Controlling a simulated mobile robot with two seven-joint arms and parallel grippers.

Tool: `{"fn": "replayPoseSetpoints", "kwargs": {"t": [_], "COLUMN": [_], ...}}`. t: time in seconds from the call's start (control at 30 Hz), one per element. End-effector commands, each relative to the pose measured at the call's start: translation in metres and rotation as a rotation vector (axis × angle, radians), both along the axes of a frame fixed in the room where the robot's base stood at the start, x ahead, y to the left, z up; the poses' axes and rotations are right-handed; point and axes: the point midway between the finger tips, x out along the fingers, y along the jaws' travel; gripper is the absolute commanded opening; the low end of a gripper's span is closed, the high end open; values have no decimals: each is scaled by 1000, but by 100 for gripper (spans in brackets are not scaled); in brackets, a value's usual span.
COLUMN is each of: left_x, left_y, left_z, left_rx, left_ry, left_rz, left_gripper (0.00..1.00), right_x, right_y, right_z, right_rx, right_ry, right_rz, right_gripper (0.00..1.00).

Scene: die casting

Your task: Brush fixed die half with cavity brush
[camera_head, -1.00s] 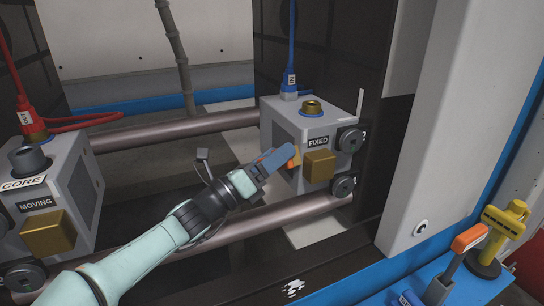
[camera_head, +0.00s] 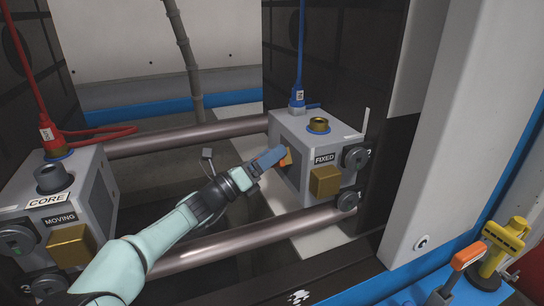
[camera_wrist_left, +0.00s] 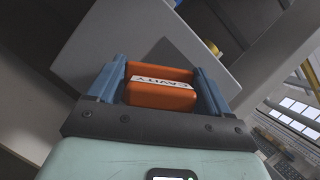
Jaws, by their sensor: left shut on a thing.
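The fixed die half (camera_head: 305,165) is a grey block labelled FIXED on the right of the die space. My left gripper (camera_head: 272,158) is at its left, inner face. In the left wrist view the gripper (camera_wrist_left: 160,85) is shut on the orange handle of the cavity brush (camera_wrist_left: 160,93), with a white label that appears to read CAVITY. The grey die face (camera_wrist_left: 140,40) lies just beyond it. The brush's bristles are hidden, so I cannot tell whether they touch the face. In the head view only a bit of orange shows by the fingers. My right gripper is not in view.
The moving die half (camera_head: 60,200), labelled MOVING and CORE, stands at the left. Two tie bars (camera_head: 190,137) run between the halves. A blue ledge (camera_head: 470,290) at the lower right holds an orange-handled tool (camera_head: 467,258) and a yellow tool (camera_head: 505,235).

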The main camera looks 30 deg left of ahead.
Motion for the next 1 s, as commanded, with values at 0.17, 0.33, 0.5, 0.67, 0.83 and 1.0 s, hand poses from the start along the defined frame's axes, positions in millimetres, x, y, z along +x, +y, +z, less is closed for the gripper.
{"fn": "replayPoseSetpoints", "kwargs": {"t": [0.17,0.33,0.5,0.67,0.83,1.0], "left_x": [3,3,-3,-16,-29,-40], "left_y": [3,2,8,19,30,39], "left_z": [0,0,0,0,0,0], "left_rx": [0,0,2,1,1,0], "left_ry": [-1,-1,-2,-2,-2,-2], "left_rz": [-1,-2,0,0,0,0], "left_gripper": [55,55,55,55,55,55], "right_x": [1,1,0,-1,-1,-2], "right_y": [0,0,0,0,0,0], "right_z": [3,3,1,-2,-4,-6], "right_rx": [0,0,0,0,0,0], "right_ry": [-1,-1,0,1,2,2], "right_rz": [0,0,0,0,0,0], "right_gripper": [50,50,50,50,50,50]}}
